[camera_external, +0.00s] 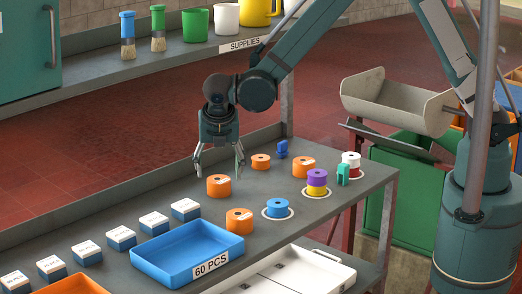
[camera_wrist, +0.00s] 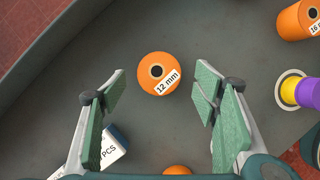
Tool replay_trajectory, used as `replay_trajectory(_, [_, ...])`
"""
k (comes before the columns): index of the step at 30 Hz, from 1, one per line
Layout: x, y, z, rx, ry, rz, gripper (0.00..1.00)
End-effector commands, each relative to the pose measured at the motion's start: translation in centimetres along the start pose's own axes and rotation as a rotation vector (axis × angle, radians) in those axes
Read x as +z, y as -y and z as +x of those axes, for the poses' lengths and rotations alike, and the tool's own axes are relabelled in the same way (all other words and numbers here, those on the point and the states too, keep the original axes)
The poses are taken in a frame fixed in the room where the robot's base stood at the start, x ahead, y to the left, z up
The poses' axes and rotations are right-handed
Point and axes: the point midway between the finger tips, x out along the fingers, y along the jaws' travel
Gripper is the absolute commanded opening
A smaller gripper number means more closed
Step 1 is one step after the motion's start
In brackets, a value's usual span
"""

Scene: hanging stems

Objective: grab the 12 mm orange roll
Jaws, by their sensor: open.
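The 12 mm orange roll (camera_wrist: 158,73) stands on the grey table, its label facing the camera in the wrist view. It looks to be the orange roll below my gripper in the external view (camera_external: 219,187). My gripper (camera_external: 218,172) is open and empty, pointing down above it. In the wrist view my open gripper (camera_wrist: 159,78) has one finger pad on each side of the roll, with clear gaps.
An orange roll marked 16 (camera_wrist: 296,20) and a purple roll on a yellow one (camera_external: 316,181) stand to the right. Another orange roll (camera_external: 239,222) is nearer the blue tray (camera_external: 187,253). A small white-and-blue box (camera_external: 186,210) is at the lower left.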

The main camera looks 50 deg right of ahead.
Motion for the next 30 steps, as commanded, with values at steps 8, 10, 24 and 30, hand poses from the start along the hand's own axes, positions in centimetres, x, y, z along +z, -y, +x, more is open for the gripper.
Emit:
replay_trajectory(8, [-0.1, -0.1, 0.6, 0.000, 0.000, 0.000, 0.60])
replay_trajectory(10, [-0.1, -0.1, 1.1, 0.000, 0.000, 0.001, 0.60])
replay_trajectory(24, [-0.3, -0.2, 5.0, 0.000, 0.000, 0.000, 0.60])
replay_trajectory(30, [-0.3, -0.1, 5.2, 0.000, 0.000, 0.000, 0.60])
